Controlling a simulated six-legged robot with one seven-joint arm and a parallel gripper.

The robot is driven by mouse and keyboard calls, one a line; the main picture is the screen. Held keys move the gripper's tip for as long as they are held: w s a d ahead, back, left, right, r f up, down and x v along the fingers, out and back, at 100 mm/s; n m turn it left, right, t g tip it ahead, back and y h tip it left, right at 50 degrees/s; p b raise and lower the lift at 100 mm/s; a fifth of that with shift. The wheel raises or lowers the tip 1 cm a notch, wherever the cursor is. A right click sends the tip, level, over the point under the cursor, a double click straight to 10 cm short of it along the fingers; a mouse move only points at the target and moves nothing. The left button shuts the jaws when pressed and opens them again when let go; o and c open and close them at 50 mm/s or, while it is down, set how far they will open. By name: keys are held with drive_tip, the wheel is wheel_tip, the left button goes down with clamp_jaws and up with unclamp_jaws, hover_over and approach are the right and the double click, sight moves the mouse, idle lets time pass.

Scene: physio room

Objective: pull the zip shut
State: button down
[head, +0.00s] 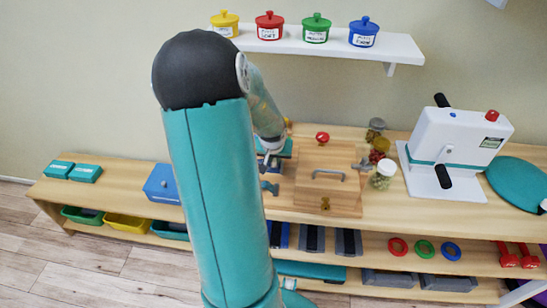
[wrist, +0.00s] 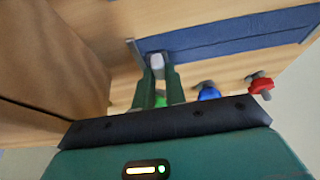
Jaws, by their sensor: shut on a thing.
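In the wrist view the zip lies along a blue fabric strip (wrist: 235,36) on a pale wooden board. A small light-grey pull (wrist: 156,60) shows at the strip's left part. My gripper (wrist: 158,72) is shut on this pull, with one green finger on each side of it. In the head view my gripper (head: 270,159) is at the left side of the wooden activity board (head: 327,200). My own arm hides most of the zip there, so how far it is closed cannot be told.
The board carries a grey handle (head: 328,174) and a red knob (head: 322,137); blue (wrist: 208,92) and red (wrist: 260,84) knobs show in the wrist view. Jars (head: 384,174) and a white machine (head: 455,145) stand right. A shelf with lidded pots (head: 315,40) is above.

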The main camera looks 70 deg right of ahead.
drive_tip(key=shift+s, duration=0.45)
drive_tip(key=c, duration=1.4)
unclamp_jaws()
drive_tip(key=shift+c, duration=0.2)
drive_tip(key=shift+w, duration=0.2)
drive_tip(key=shift+w+a+r, duration=0.1)
drive_tip(key=shift+r, duration=0.25)
drive_tip(key=w+v, duration=0.1)
drive_tip(key=v, duration=1.2)
drive_tip(key=shift+s, duration=0.5)
